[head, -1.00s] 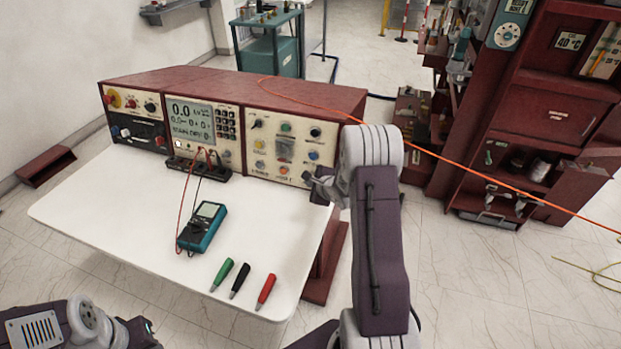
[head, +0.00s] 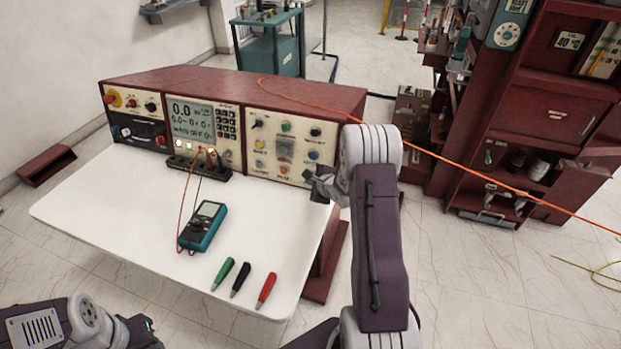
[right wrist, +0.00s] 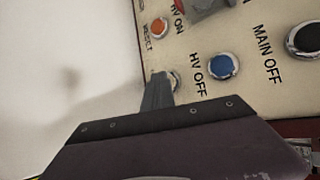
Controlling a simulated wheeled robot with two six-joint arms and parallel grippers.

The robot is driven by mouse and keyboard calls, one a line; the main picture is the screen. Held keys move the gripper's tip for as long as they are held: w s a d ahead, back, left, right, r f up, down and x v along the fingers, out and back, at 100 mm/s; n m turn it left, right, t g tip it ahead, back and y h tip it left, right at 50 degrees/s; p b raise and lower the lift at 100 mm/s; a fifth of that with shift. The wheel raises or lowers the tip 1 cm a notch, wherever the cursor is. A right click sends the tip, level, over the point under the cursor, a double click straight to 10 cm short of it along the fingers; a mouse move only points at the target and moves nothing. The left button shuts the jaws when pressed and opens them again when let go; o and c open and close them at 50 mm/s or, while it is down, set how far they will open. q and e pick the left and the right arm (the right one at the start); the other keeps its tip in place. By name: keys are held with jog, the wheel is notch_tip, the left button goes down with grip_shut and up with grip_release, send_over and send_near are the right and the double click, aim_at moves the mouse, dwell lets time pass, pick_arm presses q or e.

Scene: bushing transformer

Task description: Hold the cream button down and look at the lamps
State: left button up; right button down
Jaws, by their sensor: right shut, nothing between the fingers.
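The cream button (right wrist: 175,80) sits low on the right section of the panel. In the right wrist view it is mostly hidden behind my fingertips. My right gripper (right wrist: 160,86) is shut and empty, its tip against the button as far as I can see. In the head view my right gripper (head: 309,178) reaches the panel's lower right corner and covers the button. The row of lamps (head: 188,146) under the display glows, several lit warm white. My left arm shows at the lower left, its fingers out of frame.
The console (head: 240,92) stands at the back of the white table (head: 110,215). A blue button (right wrist: 221,66), an orange button (right wrist: 158,27) and a black knob (right wrist: 306,39) are near my right fingers. A teal multimeter (head: 203,226) and three probes (head: 240,280) lie on the table.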

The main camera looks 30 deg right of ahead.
dwell(0.4)
jog(key=shift+s+a+r, duration=0.2)
jog(key=shift+s+a, duration=0.35)
jog(key=shift+a, duration=0.1)
jog(key=shift+p, duration=0.3)
jog(key=shift+s+a+r, duration=0.1)
jog(key=shift+s+a, duration=0.2)
jog(key=shift+a, duration=0.05)
jog(key=shift+s+a+r+p, duration=0.2)
jog(key=shift+s+a+r, duration=0.05)
jog(key=shift+s+a, duration=0.45)
jog(key=shift+s+a+r+p, duration=0.2)
jog(key=shift+s+a, duration=0.4)
jog(key=shift+a, duration=0.2)
